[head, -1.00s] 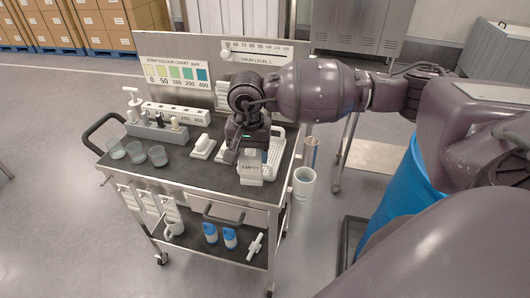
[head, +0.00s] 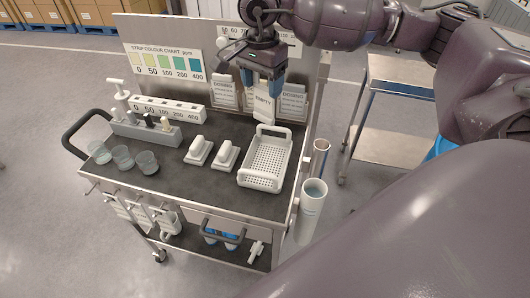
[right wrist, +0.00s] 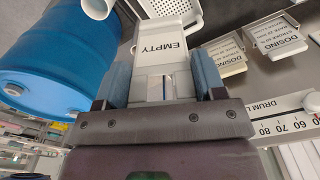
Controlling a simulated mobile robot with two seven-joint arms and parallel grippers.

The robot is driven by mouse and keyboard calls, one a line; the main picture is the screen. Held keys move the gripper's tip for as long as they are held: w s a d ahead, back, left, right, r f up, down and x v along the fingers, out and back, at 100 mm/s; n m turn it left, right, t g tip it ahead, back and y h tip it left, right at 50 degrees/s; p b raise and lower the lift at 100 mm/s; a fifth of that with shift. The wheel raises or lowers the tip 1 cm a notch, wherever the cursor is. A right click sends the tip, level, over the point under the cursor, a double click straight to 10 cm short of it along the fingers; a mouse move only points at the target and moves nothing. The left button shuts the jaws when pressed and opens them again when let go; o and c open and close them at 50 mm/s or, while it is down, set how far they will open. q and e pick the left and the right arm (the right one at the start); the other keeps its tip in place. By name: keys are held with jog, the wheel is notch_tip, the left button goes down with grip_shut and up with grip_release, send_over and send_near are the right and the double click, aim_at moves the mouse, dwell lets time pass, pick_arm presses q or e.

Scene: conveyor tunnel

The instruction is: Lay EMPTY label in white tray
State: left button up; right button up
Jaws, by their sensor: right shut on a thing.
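The EMPTY label (head: 263,103) is a small white tag with dark lettering. My right gripper (head: 263,88) is shut on it and holds it up above the back part of the white tray. The white tray (head: 245,178) is a perforated basket with raised end handles on the right side of the cart top. Its floor looks bare. Part of the tray (right wrist: 205,10) shows behind the label in the right wrist view. My left gripper is not in view.
Two white blocks (head: 226,155) stand left of the tray. Clear cups (head: 122,158) and a grey holder (head: 147,131) are at the left. DOSING labels (head: 222,92) hang on the back panel near my gripper. A white tube (head: 311,205) stands at the cart's right side.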

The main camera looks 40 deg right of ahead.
aim_at(263, 116)
notch_tip(263, 116, down, 5)
jog(key=shift+s+f, duration=0.15)
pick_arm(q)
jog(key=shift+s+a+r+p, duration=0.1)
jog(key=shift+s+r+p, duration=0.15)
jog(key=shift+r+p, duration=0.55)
pick_arm(e)
notch_tip(263, 116, down, 14)
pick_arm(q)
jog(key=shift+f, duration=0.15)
pick_arm(e)
jog(key=shift+f, duration=0.15)
jog(key=shift+f, duration=0.15)
jog(key=o, duration=0.8)
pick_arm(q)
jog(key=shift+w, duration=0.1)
pick_arm(e)
jog(key=shift+o, duration=0.5)
